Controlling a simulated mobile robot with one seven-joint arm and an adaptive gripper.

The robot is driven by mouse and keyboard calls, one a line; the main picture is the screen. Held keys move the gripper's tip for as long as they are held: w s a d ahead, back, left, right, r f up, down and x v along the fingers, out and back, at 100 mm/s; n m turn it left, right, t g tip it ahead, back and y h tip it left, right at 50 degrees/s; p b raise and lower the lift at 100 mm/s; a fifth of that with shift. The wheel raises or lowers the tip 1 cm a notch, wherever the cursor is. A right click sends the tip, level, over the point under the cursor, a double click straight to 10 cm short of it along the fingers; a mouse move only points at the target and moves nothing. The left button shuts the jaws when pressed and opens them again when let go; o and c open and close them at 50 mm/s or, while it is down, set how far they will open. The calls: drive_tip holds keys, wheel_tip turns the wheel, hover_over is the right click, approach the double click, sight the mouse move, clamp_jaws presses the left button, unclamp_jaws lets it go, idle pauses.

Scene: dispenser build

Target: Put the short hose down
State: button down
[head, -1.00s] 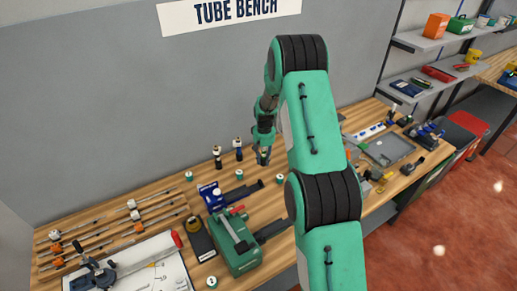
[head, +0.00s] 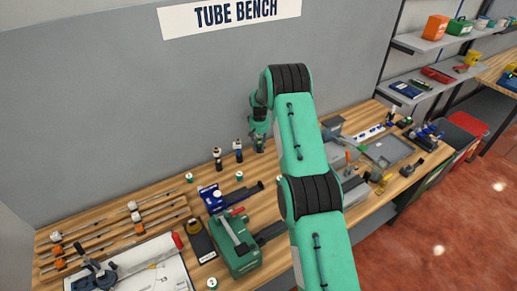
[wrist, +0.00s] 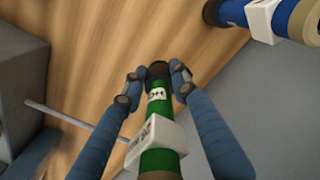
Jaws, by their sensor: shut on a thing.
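A short green hose (wrist: 158,110) with a white tag and a dark far end is between the two blue-grey fingers of my gripper (wrist: 156,86) in the wrist view. The fingers are shut on it, close to its dark end. Beyond that end I see the wooden bench top (wrist: 100,50); I cannot tell if the hose touches it. In the head view my gripper (head: 259,145) is over the back of the bench, by the wall, and the hose is hard to make out there.
A blue hose-like piece (wrist: 275,18) with a white tag is at the upper right of the wrist view. Two upright dark pieces (head: 217,158) (head: 238,151) stand left of my gripper in the head view. A green device (head: 235,245) and a blue holder (head: 212,197) are nearer the front.

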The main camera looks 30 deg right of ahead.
sight(258, 147)
drive_tip(key=shift+w+d+f, duration=0.1)
drive_tip(key=shift+w+d, duration=0.15)
drive_tip(key=shift+w, duration=0.4)
drive_tip(key=shift+w+d, duration=0.25)
drive_tip(key=shift+w, duration=0.4)
drive_tip(key=shift+f+p, duration=0.35)
drive_tip(key=shift+f, duration=1.4)
drive_tip(key=shift+f, duration=0.1)
drive_tip(key=c, duration=1.4)
unclamp_jaws()
drive_tip(key=shift+o, duration=0.2)
